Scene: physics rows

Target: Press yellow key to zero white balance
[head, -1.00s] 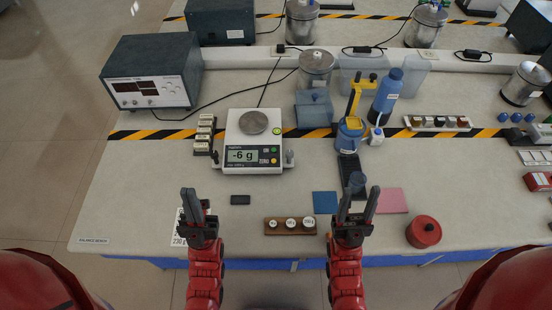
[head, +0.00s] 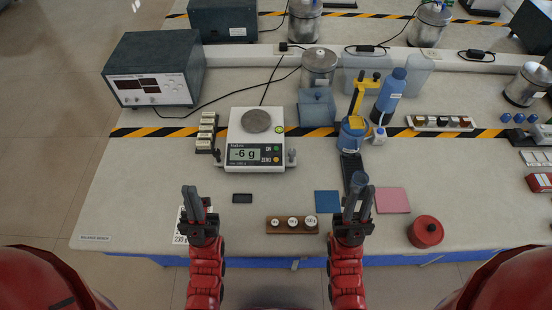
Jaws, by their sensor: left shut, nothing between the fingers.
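The white balance (head: 235,150) stands at the left middle of the bench, with a round metal pan (head: 256,121) on top. Its display (head: 244,154) reads -6 g. A small yellow key marked ZERO (head: 271,159) is on its front panel, right of the display. My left gripper (head: 197,194) is shut and empty, in front of the balance and to its left, apart from it. My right gripper (head: 361,190) looks open, well to the right of the balance.
A small black block (head: 242,198) lies in front of the balance. A wooden weight rack (head: 292,225) is near the front edge. Blue (head: 327,202) and pink (head: 393,200) pads and a red round container (head: 426,231) lie to the right. A labelled rack (head: 206,132) stands left of the balance.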

